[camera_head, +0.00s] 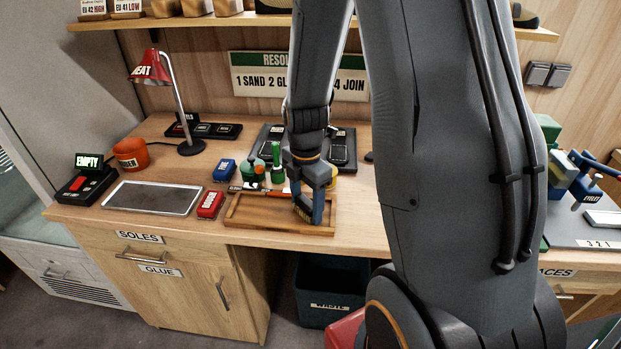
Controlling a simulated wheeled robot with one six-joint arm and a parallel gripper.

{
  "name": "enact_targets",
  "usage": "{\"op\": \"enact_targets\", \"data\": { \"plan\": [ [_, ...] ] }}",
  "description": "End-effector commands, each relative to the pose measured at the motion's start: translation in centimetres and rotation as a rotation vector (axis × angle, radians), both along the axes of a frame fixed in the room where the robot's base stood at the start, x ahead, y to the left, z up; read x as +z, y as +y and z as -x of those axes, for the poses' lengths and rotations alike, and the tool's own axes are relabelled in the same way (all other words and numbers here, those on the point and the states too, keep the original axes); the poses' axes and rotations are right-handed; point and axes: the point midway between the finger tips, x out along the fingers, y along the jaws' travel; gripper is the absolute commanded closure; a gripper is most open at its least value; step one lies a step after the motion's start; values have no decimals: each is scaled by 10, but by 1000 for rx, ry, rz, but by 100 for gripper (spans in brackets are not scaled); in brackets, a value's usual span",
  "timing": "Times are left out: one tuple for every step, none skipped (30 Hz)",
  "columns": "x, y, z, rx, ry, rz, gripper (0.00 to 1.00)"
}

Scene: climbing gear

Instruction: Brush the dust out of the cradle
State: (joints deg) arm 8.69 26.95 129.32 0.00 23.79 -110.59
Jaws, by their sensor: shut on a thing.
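My gripper (314,206) points down over the front right part of a shallow wooden tray (255,222) on the workbench. It is shut on a small brush, whose yellowish bristles (302,212) show low beside the fingers, close to the tray. Most of the brush is hidden by my fingers, and I cannot tell if the bristles touch the tray. No thing carries a readable label naming it the cradle, and no dust can be made out at this size. A blue and green bench device (570,172) stands at the right, partly hidden by my arm.
A red block (210,204), a blue block (224,170) and green pots (254,169) crowd the tray's left and back. A grey pad (152,198), red lamp (151,68) and orange pot (130,153) stand left. A waste bin (325,290) is below. My arm hides the bench's centre right.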

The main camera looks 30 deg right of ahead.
Motion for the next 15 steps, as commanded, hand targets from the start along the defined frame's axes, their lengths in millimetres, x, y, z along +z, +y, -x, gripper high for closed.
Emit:
{"op": "enact_targets", "data": {
  "plan": [
    [5, 1, 1, 0, 1, 0, 66],
    [14, 1, 0, 0, -3, 0, 66],
    [24, 1, 0, 1, -5, 1, 66],
    [32, 1, 0, 1, -5, 1, 66],
    [32, 1, 1, 1, -1, 0, 66],
    [35, 1, 1, 1, 0, 0, 66],
    [37, 1, 1, 1, -1, 0, 66],
    [40, 1, 1, 1, -1, 0, 66],
    [44, 1, 0, 1, -1, 1, 66],
    [47, 1, 0, 1, -2, 1, 66],
    [49, 2, 0, 1, -2, 1, 66],
    [53, 2, 0, 2, -2, 1, 66],
    [56, 2, 0, 2, -2, 1, 66],
    [58, 2, 0, 2, -2, 1, 66],
    [62, 2, 0, 2, -2, 1, 66]
  ]
}}
